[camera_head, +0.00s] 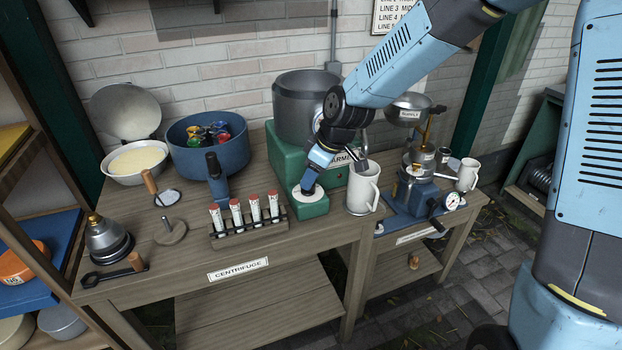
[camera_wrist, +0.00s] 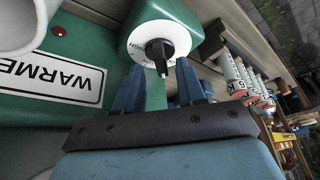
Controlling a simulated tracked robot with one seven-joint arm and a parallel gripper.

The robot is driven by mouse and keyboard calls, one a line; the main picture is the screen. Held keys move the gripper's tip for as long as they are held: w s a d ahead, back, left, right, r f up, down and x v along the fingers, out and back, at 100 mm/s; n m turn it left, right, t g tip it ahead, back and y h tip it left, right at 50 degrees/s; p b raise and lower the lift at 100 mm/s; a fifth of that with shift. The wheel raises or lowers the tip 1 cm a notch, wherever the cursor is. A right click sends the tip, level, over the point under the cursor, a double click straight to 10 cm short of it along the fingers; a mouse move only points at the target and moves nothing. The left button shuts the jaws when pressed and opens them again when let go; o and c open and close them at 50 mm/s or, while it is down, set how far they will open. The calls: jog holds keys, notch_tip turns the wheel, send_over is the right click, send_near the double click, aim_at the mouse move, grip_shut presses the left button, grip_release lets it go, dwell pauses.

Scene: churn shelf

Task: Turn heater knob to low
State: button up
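The heater knob (camera_wrist: 160,50) is black and sits on a round white dial (camera_wrist: 137,47) with small lettering, on the front of the green warmer. In the wrist view its narrow end points down the picture, toward my gripper. My gripper (camera_wrist: 159,66) is open, with one blue finger on each side of the knob's narrow end. I cannot tell whether the fingers touch it. In the head view my gripper (camera_head: 309,184) is over the dial (camera_head: 309,194), and the knob is hidden behind it. The dial's lettering is too small to read.
A white mug (camera_head: 362,190) stands close right of the dial. A rack of red-capped tubes (camera_head: 247,229) is close on its left. A large grey pot (camera_head: 303,105) sits on the green warmer (camera_head: 287,160) behind. A blue gauge device (camera_head: 415,200) is farther right.

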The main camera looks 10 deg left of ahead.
jog(key=shift+a+f, duration=0.25)
jog(key=shift+f, duration=0.4)
jog(key=shift+w, duration=0.1)
grip_shut()
